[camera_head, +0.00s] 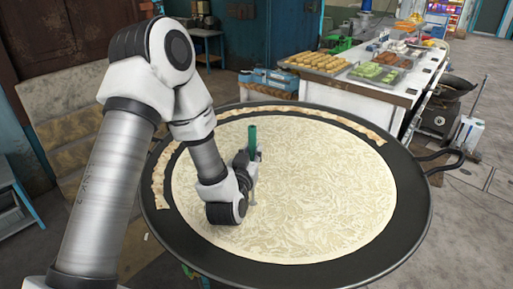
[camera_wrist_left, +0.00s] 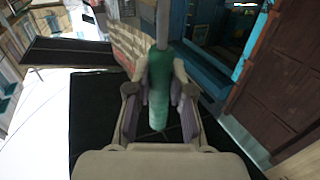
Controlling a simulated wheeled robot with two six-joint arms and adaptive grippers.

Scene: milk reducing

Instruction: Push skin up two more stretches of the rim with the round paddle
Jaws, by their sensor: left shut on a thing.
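A wide dark pan (camera_head: 411,205) holds pale milk (camera_head: 320,200) with a wrinkled, streaky surface. Cream-coloured skin (camera_head: 318,116) lies in a band along the far rim. Another strip of skin (camera_head: 160,180) lies along the left rim. My left gripper (camera_head: 248,168) is over the left part of the milk, shut on the green handle (camera_head: 252,138) of the paddle. The handle is upright, and a thin pale shaft runs down below it. I cannot make out the round paddle head. The left wrist view shows the handle (camera_wrist_left: 160,85) between both fingers of the gripper (camera_wrist_left: 158,92).
A loop handle (camera_head: 442,160) sticks out at the pan's right. Behind the pan is a white counter (camera_head: 390,90) with trays of food (camera_head: 318,62). A dark wok (camera_head: 458,84) stands at the back right. Paved floor is open at the right.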

